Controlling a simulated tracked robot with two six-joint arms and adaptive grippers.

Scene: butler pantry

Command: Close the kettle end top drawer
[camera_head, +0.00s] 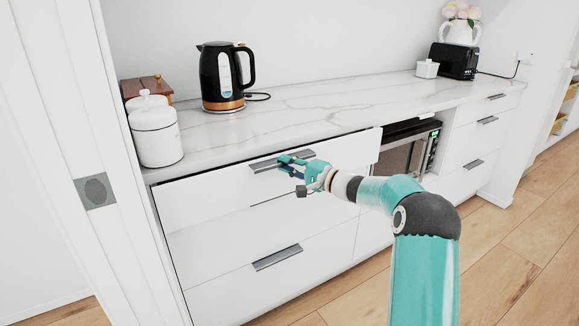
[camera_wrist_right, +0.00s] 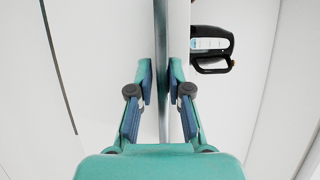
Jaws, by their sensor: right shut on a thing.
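The kettle-end top drawer (camera_head: 215,194) is a white front below the marble counter, under the black kettle (camera_head: 221,78). Its front stands slightly out, with a thin dark gap along its top edge. A grey metal bar handle (camera_head: 262,165) is on it. My right gripper (camera_head: 285,160) is at this handle, shut on it. In the right wrist view the fingers (camera_wrist_right: 160,85) lie on either side of the handle bar (camera_wrist_right: 175,30), and the kettle (camera_wrist_right: 212,46) shows at right. My left gripper is not in view.
White canisters (camera_head: 156,135) and a wooden box (camera_head: 147,86) stand at the counter's left end. A lower drawer handle (camera_head: 277,258) is below. A microwave (camera_head: 407,152) sits to the right, with a toaster (camera_head: 455,61) farther back. The wooden floor (camera_head: 500,240) is clear.

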